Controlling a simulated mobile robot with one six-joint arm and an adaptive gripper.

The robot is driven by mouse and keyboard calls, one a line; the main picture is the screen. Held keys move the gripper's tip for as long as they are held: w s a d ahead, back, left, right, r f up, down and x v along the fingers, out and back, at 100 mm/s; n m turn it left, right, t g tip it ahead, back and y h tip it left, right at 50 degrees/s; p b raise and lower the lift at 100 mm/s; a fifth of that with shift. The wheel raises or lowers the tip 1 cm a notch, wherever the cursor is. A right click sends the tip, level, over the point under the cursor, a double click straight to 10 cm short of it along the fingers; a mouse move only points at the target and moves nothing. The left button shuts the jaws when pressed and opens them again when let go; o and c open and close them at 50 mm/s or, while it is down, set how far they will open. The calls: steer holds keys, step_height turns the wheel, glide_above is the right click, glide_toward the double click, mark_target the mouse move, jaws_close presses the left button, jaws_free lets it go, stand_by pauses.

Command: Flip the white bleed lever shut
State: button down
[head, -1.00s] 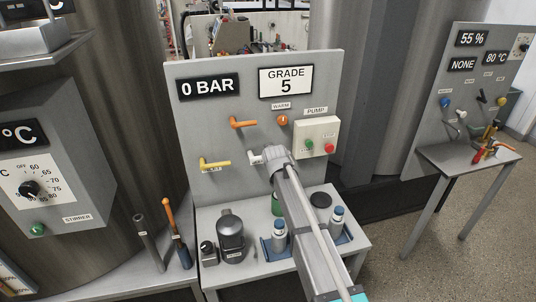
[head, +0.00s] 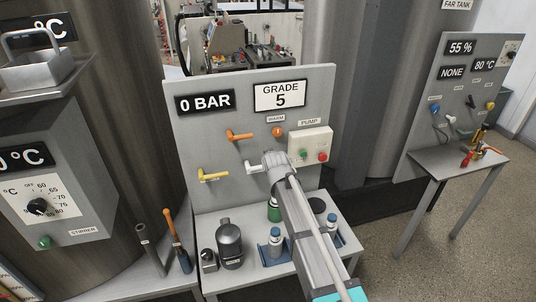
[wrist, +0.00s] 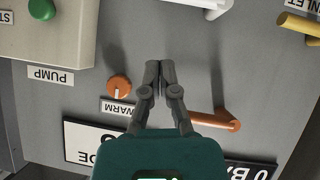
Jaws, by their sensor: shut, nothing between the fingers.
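The white lever (head: 253,166) sits on the grey upright panel, just left of the end of my arm in the head view. In the wrist view, which is upside down, part of the white lever (wrist: 212,8) shows at the top edge, and its full shape is cut off. My gripper (wrist: 159,64) is shut and empty in front of the panel, between the orange knob and the orange lever. Its tips are apart from the white lever. In the head view my arm hides the fingers.
An orange lever (head: 240,135) and a yellow lever (head: 213,175) are on the same panel. The pump box (head: 310,144) with green and red buttons is at right. The display (head: 206,101) reads 0 BAR.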

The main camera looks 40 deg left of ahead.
steer(key=shift+p+v, duration=0.8)
steer(key=shift+v, duration=1.15)
steer(key=shift+w+d, duration=0.15)
steer(key=w+d+f+m+g+h+b, duration=0.1)
steer(key=w+d+f+m+h, duration=0.15)
steer(key=d, duration=0.85)
steer(key=w+d+f+m+g+h, duration=0.1)
steer(key=w+d+f+h, duration=0.15)
steer(key=d, duration=0.95)
steer(key=w+d+f+m+h+b, duration=0.1)
steer(key=d+f+m, duration=0.15)
steer(key=d, duration=0.85)
steer(key=s+d+f+m+g, duration=0.1)
steer(key=s+d, duration=0.3)
steer(key=d, duration=0.6)
steer(key=s+d+f+m+g+h+b, duration=0.1)
steer(key=s+d, duration=0.4)
steer(key=d, duration=0.5)
steer(key=s+d+f+m+g+h+b, duration=0.1)
steer(key=s+d+f+m+g, duration=0.2)
steer(key=d, duration=0.7)
steer(key=shift+s+d+m+g, duration=0.15)
steer(key=shift+s+m+g, duration=0.35)
steer(key=shift+s, duration=0.5)
steer(key=shift+f, duration=0.1)
